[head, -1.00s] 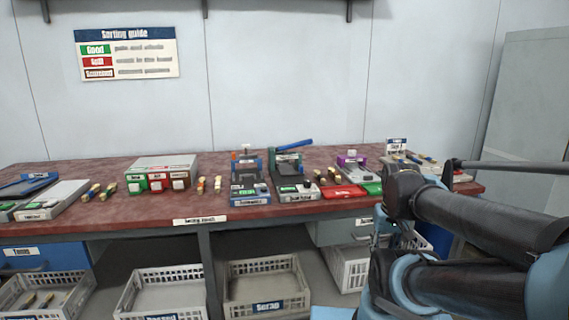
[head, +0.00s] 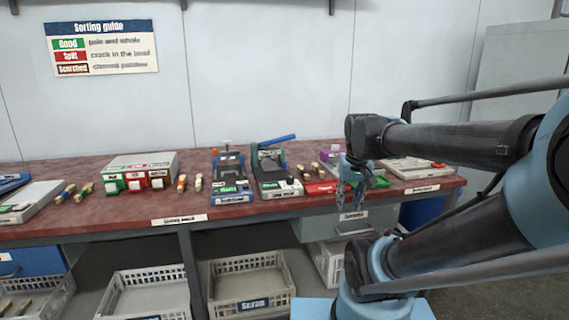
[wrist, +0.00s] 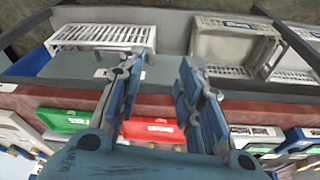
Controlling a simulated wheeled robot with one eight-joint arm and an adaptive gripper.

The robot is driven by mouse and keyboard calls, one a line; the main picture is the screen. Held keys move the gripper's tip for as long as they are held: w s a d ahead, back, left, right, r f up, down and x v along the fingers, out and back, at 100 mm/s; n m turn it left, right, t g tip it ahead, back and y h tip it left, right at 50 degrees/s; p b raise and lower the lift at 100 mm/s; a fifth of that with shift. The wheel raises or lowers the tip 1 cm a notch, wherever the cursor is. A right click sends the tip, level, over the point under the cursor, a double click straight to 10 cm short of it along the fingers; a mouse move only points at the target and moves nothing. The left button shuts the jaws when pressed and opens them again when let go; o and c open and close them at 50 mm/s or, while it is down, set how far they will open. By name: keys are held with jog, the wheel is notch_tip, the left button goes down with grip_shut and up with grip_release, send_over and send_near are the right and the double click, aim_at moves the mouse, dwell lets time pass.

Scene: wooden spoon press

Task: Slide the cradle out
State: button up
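A press with a blue lever (head: 276,140) stands on the red bench (head: 130,215), right of the middle. Its low grey and white front part (head: 280,188) faces the bench's front edge. I cannot tell for sure which part is the cradle or how far it sits in. A similar blue device (head: 230,178) stands to its left. My gripper (head: 350,208) hangs fingers down at the bench's front edge, right of the press and apart from it. In the wrist view my gripper (wrist: 158,75) is open, with nothing between its fingers.
A red tray (head: 320,188) and green tray (head: 378,182) lie near my gripper; the red one also shows in the wrist view (wrist: 153,131). Several spoons (head: 310,171) lie beside the press. White crates (head: 252,285) sit below the bench. A drawer unit (head: 345,222) is under my gripper.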

jog(key=w+a+r+n+t, duration=0.1)
jog(key=w+a+r, duration=0.7)
jog(key=w+r, duration=0.45)
jog(key=n+y, duration=0.1)
send_near(284, 161)
jog(key=x, duration=0.9)
jog(key=shift+f, duration=0.2)
grip_shut()
